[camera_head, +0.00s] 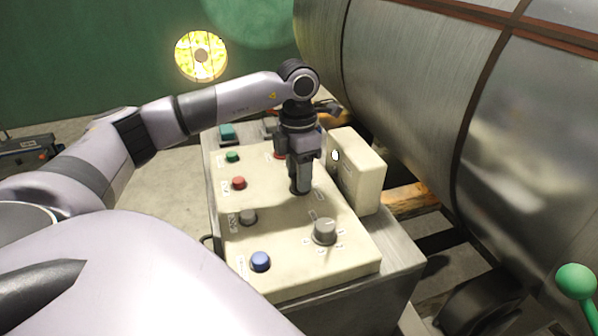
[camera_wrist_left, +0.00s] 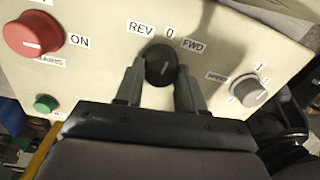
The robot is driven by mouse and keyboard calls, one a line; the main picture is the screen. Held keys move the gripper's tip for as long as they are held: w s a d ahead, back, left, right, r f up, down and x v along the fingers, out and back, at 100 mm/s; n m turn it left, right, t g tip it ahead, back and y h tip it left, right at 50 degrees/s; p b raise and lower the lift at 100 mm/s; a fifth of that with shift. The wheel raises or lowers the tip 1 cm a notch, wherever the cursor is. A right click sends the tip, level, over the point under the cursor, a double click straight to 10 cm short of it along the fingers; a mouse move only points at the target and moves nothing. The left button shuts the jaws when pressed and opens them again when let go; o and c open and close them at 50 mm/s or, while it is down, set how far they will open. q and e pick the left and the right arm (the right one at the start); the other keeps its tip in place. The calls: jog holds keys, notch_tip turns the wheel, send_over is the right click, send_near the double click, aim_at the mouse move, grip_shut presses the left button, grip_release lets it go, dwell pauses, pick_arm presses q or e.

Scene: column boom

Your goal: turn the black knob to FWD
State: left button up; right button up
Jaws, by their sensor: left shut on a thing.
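The black knob (camera_wrist_left: 161,66) sits on the cream control panel between the labels REV, 0 and FWD. Its pale pointer line looks close to upright in the left wrist view, roughly toward the 0; I cannot tell the exact setting. The FWD label (camera_wrist_left: 193,45) is to the right of the knob and the REV label (camera_wrist_left: 141,28) is to the upper left. My left gripper (camera_wrist_left: 160,78) is shut on the black knob, one finger on each side. In the head view my left gripper (camera_head: 300,188) points down onto the panel and mostly hides the knob. My right gripper is not in view.
A cream box (camera_head: 362,172) stands close to the right of the gripper. A large metal cylinder (camera_head: 420,90) fills the right side.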

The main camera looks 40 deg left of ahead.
pick_arm(q)
jog(key=m, duration=0.4)
jog(key=shift+m, duration=0.3)
jog(key=shift+w+r+m, duration=0.1)
jog(key=shift+m, duration=1.7)
jog(key=o, duration=1)
jog(key=shift+o, duration=0.2)
jog(key=shift+w+r, duration=0.1)
jog(key=shift+r, duration=3.45)
